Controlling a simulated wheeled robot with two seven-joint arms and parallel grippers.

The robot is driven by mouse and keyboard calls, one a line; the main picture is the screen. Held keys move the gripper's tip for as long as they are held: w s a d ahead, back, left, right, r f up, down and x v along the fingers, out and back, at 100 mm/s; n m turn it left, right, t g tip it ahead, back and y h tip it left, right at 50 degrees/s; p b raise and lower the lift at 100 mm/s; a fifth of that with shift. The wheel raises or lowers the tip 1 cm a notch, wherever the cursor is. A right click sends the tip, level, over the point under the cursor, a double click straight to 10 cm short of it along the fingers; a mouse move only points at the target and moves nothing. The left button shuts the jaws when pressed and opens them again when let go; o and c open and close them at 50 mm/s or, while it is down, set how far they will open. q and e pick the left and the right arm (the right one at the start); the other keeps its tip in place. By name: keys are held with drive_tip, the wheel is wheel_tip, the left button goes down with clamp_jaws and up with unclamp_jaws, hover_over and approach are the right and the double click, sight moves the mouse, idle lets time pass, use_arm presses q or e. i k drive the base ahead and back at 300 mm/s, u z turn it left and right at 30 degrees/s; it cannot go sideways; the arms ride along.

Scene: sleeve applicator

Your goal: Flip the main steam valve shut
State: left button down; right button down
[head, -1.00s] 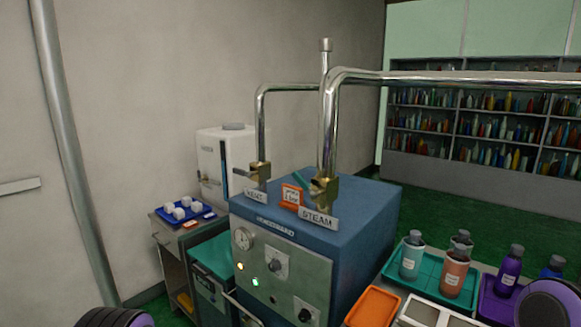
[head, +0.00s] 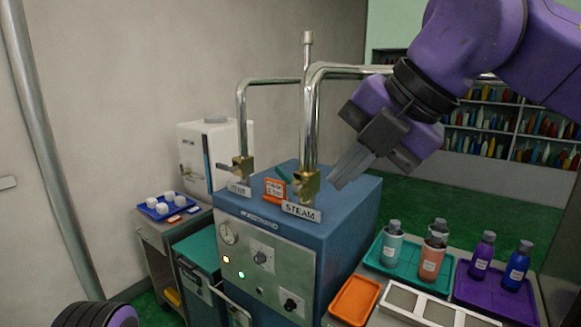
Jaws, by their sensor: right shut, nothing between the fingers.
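The steam valve (head: 306,184) is a brass body at the foot of the front chrome pipe, on top of the blue machine (head: 350,205). A white STEAM plate (head: 301,211) stands just in front of it. Its teal lever (head: 283,175) points up and to the left from the body. My right gripper (head: 338,184) is shut and empty, a little right of the valve, with its fingers pointing down-left; I cannot tell whether it touches the valve, but a gap shows. My left gripper is not in view; only part of my left arm shows at the bottom left.
A second brass valve (head: 242,167) with its own plate stands to the left. An orange tag (head: 274,191) sits between the valves. Chrome pipes (head: 312,110) rise behind. Bottles stand on teal (head: 372,252) and purple trays at the right. A white cabinet (head: 205,150) stands behind left.

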sight(282, 174)
drive_tip(key=i, duration=1)
